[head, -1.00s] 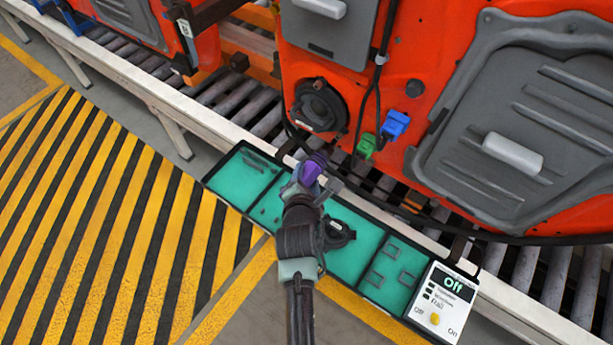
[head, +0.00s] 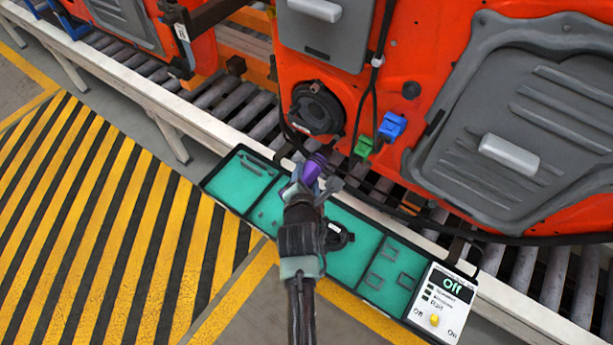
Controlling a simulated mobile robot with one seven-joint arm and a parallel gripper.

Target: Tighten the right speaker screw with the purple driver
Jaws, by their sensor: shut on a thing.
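My gripper (head: 305,183) is shut on the purple driver (head: 315,166), over the teal tray (head: 345,222). The driver's tip is hidden or too small to make out. A round black speaker (head: 316,108) sits on the lower left of the orange door panel (head: 400,80), above and a little right of the driver and apart from it. Its screws are too small to tell apart. My arm covers part of the tray.
Green (head: 364,145) and blue (head: 391,126) connectors hang on black cables right of the speaker. A dark round part (head: 338,236) lies in the tray beside my arm. A control box (head: 441,300) reading "Off" stands at the tray's right end. A second orange door (head: 195,45) is at upper left.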

